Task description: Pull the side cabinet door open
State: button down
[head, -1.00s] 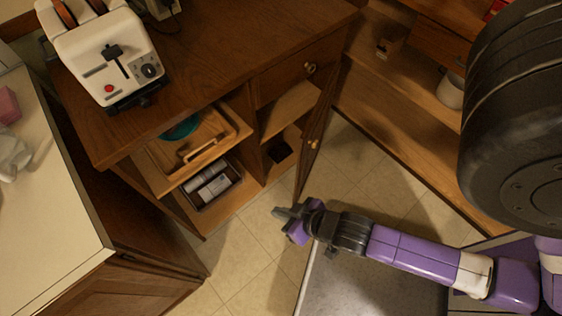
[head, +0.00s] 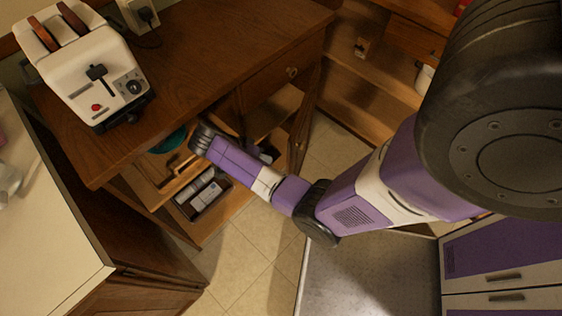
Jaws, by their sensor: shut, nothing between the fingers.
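The side cabinet door (head: 307,115) is the narrow wooden door at the right end of the wooden cabinet, below a drawer. It stands swung out from the cabinet, seen nearly edge-on, with a small knob (head: 299,146). The open compartment beside it (head: 268,116) shows partly behind my arm. My purple arm reaches left across the cabinet front, and its dark wrist is at the left shelves, left of the door. My gripper's fingers are hidden beyond the wrist. I cannot tell whether any part of the arm touches the door.
A white toaster (head: 85,75) stands on the wooden countertop (head: 215,55). The left shelves hold a wooden tray, a teal bowl (head: 168,141) and a box of rolls (head: 202,192). A pale counter (head: 45,220) stands at the left. Tiled floor (head: 245,245) is clear between them.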

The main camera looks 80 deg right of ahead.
jog(key=x, duration=0.9)
jog(key=shift+s+d+m+b, duration=0.25)
jog(key=shift+s+m+b, duration=0.05)
jog(key=shift+s, duration=0.05)
jog(key=shift+s, duration=0.1)
